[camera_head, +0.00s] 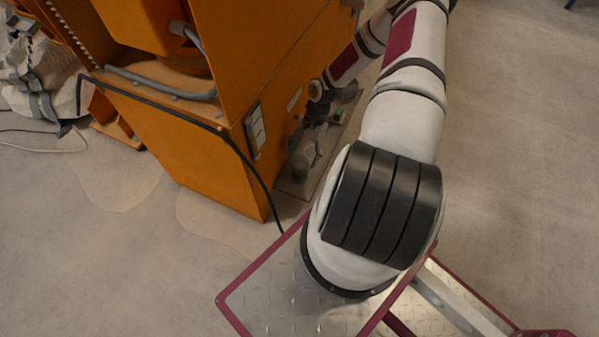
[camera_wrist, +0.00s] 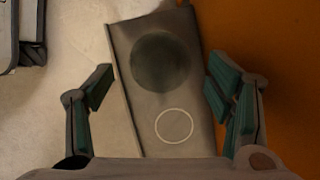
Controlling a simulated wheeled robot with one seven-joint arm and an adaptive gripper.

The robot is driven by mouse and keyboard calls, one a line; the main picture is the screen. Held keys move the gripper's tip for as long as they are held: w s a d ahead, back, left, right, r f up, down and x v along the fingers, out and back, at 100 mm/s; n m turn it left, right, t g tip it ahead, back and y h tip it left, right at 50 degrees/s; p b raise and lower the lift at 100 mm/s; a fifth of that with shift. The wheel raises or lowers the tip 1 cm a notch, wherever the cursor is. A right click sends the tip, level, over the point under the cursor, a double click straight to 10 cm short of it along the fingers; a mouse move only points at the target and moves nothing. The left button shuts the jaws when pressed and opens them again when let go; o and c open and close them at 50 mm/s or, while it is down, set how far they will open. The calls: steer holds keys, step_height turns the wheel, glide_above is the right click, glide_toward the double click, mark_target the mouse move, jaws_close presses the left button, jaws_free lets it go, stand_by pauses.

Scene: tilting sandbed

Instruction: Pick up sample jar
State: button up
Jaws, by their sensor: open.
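The sample jar (camera_wrist: 160,62) appears to be the dark round shape in the wrist view, seen from above on a grey plate. In the head view a small, dim, translucent shape (camera_head: 300,172) under my fingers may be the same jar; I cannot tell for sure. My gripper (camera_wrist: 160,68) is open, with one finger on each side of the round shape and visible gaps to it. In the head view my gripper (camera_head: 308,155) is small and partly shaded beside the orange cabinet. How high the fingertips are above the jar is unclear.
The grey plate (camera_wrist: 131,95) carries a pale ring marking (camera_wrist: 175,125). The orange cabinet (camera_head: 215,165) stands close beside my gripper, and its wall (camera_wrist: 275,50) fills the right of the wrist view. A black cable (camera_head: 160,110) hangs along it. Open floor (camera_head: 510,170) lies right.

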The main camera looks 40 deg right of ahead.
steer(key=shift+b+x, duration=0.3)
steer(key=shift+x, duration=0.9)
steer(key=c, duration=1.5)
steer(key=shift+o, duration=0.2)
steer(key=shift+r, duration=0.15)
